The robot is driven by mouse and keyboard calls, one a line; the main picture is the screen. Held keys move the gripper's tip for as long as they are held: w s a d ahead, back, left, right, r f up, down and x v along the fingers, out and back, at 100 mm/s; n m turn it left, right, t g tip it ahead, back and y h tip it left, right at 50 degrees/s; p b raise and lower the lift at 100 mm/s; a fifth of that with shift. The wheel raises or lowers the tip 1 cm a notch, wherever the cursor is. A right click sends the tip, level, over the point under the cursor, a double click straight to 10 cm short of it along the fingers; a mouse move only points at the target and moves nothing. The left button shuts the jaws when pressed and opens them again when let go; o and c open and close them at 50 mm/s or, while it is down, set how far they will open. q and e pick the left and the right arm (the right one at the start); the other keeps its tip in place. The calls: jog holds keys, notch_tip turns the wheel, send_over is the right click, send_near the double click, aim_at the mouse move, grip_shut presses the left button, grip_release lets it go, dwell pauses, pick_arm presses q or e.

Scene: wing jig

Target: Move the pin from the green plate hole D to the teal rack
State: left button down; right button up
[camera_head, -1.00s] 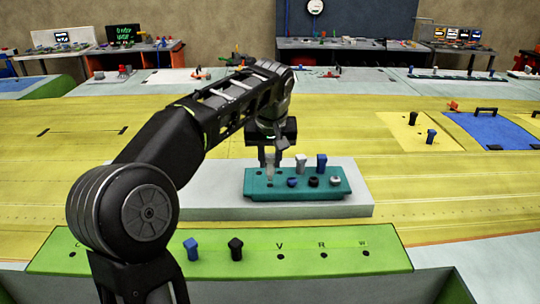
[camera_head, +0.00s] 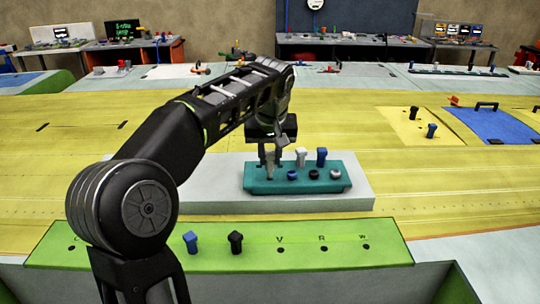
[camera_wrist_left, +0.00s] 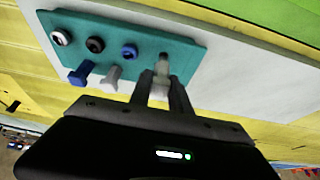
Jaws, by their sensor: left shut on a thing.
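My left gripper (camera_head: 269,160) is over the left end of the teal rack (camera_head: 262,187). It is shut on a light grey pin (camera_wrist_left: 161,70), which points down at the rack's front-left spot. I cannot tell whether its tip is in the hole. The rack also holds a white pin (camera_head: 301,154) and a blue pin (camera_head: 321,155) standing at the back, and blue, black and white ringed pieces along the front. The green plate (camera_head: 380,256) lies nearer me, partly hidden by my left arm; I cannot see a hole marked D. My right gripper is not in view.
A blue pin (camera_head: 190,241) and a black pin (camera_head: 236,242) stand in the green plate. The rack sits on a pale grey block (camera_head: 358,197). The yellow surface beside the rack is clear.

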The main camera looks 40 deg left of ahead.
pick_arm(q)
jog(key=shift+f+b, duration=1)
jog(key=shift+f, duration=0.3)
jog(key=c, duration=1.1)
grip_release()
jog(key=shift+d+r, duration=0.1)
jog(key=shift+r, duration=0.25)
jog(key=v, duration=0.6)
jog(key=shift+p, duration=0.3)
jog(key=shift+s+d+r, duration=0.2)
jog(key=shift+s+r, duration=0.1)
jog(key=shift+r, duration=0.15)
